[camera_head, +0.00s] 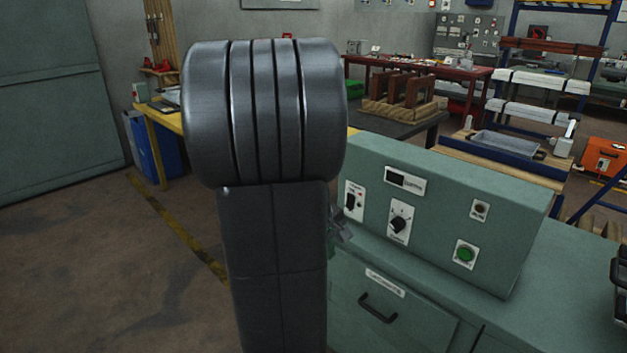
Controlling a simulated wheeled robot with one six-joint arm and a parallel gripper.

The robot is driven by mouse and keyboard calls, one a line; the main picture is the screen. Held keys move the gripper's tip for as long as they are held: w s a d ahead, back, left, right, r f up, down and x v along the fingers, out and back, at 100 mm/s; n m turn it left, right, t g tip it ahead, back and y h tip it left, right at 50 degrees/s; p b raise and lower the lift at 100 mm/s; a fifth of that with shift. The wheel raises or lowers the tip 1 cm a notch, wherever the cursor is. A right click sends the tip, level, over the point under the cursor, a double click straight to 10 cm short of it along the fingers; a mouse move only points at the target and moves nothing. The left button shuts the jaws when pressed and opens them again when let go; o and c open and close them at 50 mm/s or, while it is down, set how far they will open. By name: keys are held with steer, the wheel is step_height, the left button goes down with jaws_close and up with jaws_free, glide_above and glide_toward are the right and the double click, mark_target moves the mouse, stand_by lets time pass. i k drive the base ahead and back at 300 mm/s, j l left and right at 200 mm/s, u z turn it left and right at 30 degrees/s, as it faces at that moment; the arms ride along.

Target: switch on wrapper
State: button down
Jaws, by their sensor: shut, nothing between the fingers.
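A green control box (440,205) stands on a green cabinet right of centre. Its front has a black switch (351,201) on a white plate at the left, a black rotary knob (399,224) beside it and a dark display (404,182) above. A green button (465,254) sits at the lower right, with a small round control (480,210) above it. The labels are too small to read surely. My gripper (341,230) shows only partly, shut and empty, just left of the box near the switch. My arm hides the rest; contact with the box cannot be told.
The cabinet (440,312) below has a drawer with a black handle (378,308). A yellow table (158,118), a red workbench (450,70) and a shelf rack stand behind. The floor at left is clear.

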mark_target(351, 198)
steer(key=i+l, duration=0.2)
steer(key=i, duration=0.3)
steer(key=i+l, duration=0.15)
steer(key=i, duration=0.3)
steer(key=u, duration=0.05)
